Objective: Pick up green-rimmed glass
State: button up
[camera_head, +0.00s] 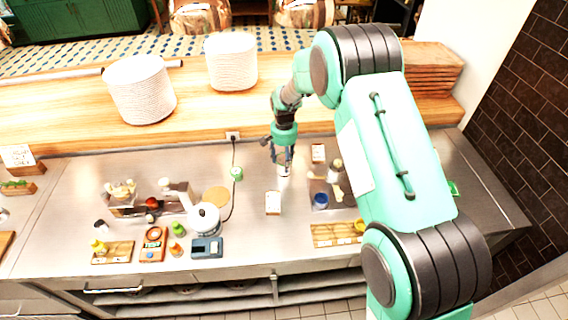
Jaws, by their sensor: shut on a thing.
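My gripper (283,160) reaches down over the steel counter, near its back edge. It is shut on a small, pale, glass-like thing (284,171) between its fingertips. The fingers cover its upper part, so I cannot make out a green rim. I cannot tell whether its base touches the counter. A small green round thing (236,173) stands on the counter to the left of my gripper, apart from it. It is too small to tell whether it is a glass.
A brown tray (318,192) with a blue-topped jar (321,200) is close right of my gripper. A white kettle (204,220), a blue scale (207,248) and an orange scale (153,244) stand left. Plate stacks (140,92) stand on the wooden shelf. A cable (233,155) runs left.

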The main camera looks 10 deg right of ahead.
notch_tip(320, 180, up, 9)
jog(key=shift+f, duration=0.15)
